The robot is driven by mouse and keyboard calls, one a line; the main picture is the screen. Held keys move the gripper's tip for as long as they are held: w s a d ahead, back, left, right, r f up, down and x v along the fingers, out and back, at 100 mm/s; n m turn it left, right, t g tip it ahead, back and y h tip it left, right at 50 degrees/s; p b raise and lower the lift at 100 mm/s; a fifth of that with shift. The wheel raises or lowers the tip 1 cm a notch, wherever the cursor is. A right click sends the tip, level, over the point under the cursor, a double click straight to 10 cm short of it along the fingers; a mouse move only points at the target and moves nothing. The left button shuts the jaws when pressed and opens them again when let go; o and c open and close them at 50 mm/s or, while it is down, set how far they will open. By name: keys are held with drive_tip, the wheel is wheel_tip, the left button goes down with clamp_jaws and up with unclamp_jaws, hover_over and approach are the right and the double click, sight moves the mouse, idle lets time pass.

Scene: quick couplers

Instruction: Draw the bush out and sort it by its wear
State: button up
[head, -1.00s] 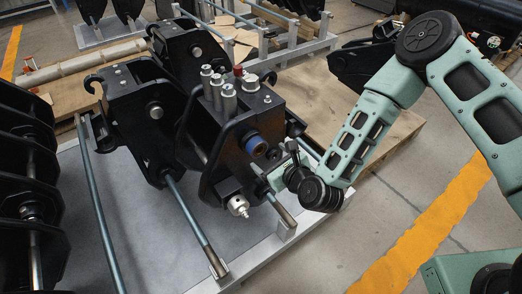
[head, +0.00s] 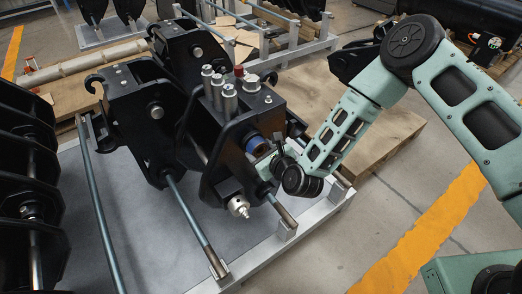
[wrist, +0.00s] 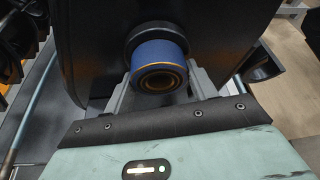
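The bush is a short blue cylinder with a dark bore and thin brass-coloured rings. In the wrist view the bush (wrist: 160,62) stands out of a round black collar on the coupler's side plate. In the head view the bush (head: 255,144) shows on the near face of the black coupler (head: 225,150), partly behind my gripper (head: 267,160). My gripper is open, with one grey finger to each side of the bush in the wrist view. No clear grip on it shows, and the fingertips are partly hidden.
The coupler stands on a grey-topped rack (head: 130,235) with steel bars. A silver fitting (head: 238,206) sticks out low on the coupler, left of my gripper. Black plates (head: 25,180) stand at the left. A wooden pallet (head: 385,135) lies behind my arm.

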drive_tip(key=o, duration=0.4)
drive_tip(key=c, duration=0.3)
drive_tip(key=shift+s+d+p, duration=0.15)
drive_tip(key=shift+s+d, duration=0.5)
drive_tip(key=shift+s, duration=0.3)
drive_tip(key=shift+s+d+p, duration=0.15)
drive_tip(key=shift+s+d, duration=0.45)
drive_tip(key=shift+s, duration=0.3)
drive_tip(key=shift+c, duration=0.2)
drive_tip(key=shift+s, duration=0.1)
drive_tip(key=shift+s+d, duration=0.55)
drive_tip(key=shift+s, duration=0.25)
drive_tip(key=shift+s+d, duration=0.55)
drive_tip(key=shift+s, duration=0.2)
